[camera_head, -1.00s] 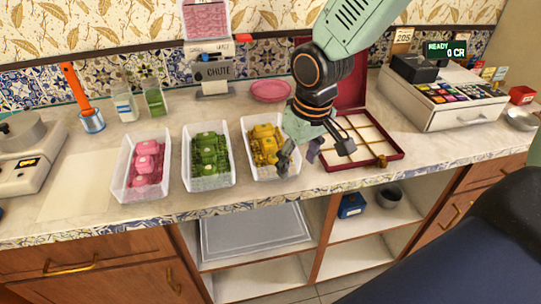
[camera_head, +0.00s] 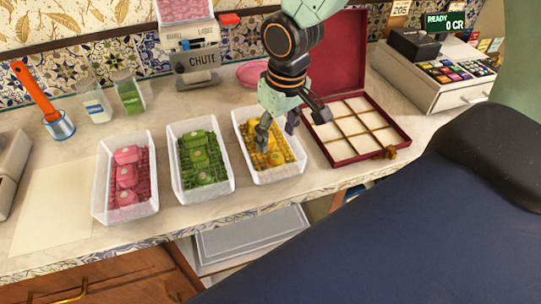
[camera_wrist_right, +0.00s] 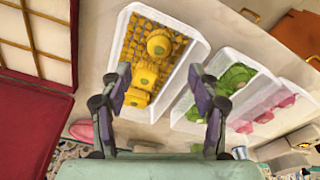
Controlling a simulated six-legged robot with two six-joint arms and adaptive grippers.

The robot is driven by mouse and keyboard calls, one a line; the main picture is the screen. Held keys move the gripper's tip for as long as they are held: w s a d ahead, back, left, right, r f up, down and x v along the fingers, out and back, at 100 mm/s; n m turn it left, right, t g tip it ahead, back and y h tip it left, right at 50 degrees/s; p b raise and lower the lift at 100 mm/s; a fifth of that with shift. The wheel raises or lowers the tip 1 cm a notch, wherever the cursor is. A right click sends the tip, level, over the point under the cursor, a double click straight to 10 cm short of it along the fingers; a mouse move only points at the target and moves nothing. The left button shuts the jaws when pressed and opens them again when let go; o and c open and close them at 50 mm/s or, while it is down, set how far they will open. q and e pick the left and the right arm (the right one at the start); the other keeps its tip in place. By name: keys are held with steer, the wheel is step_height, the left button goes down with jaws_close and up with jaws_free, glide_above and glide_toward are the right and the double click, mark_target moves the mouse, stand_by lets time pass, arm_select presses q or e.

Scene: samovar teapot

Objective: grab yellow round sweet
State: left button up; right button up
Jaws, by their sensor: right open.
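The yellow round sweet (camera_wrist_right: 158,43) lies in a white tray (camera_wrist_right: 200,48) among other yellow sweets (camera_wrist_right: 145,76) on a yellow grid. In the head view, yellow sweets (camera_head: 276,158) show in the same tray (camera_head: 284,176), partly hidden by my gripper. My right gripper (camera_head: 277,127) is over this tray, pointing down, with nothing between its fingers. In the right wrist view my right gripper (camera_wrist_right: 160,88) has its fingers wide apart, and the round sweet shows beyond the fingertips. The gap between fingers and sweets is hard to judge. My left gripper is not in view.
A green-sweet tray (camera_head: 203,207) and a pink-sweet tray (camera_head: 125,216) stand to the left. An open red box (camera_head: 376,157) with empty compartments is close on the right. The chute device (camera_head: 195,65) stands behind. Bare counter lies in front of the trays.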

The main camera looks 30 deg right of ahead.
mark_target(275, 156)
steer(key=shift+f, duration=0.65)
steer(key=shift+s+f, duration=0.25)
steer(key=shift+f, duration=0.1)
steer(key=f, duration=0.2)
steer(key=w+f+b, duration=0.1)
steer(key=f, duration=0.2)
steer(key=shift+s+r, duration=0.15)
steer(key=shift+s, duration=0.2)
steer(key=shift+c, duration=0.7)
steer(key=shift+w, duration=0.4)
steer(key=c, duration=0.6)
steer(key=shift+s, duration=0.3)
steer(key=shift+c, duration=1.2)
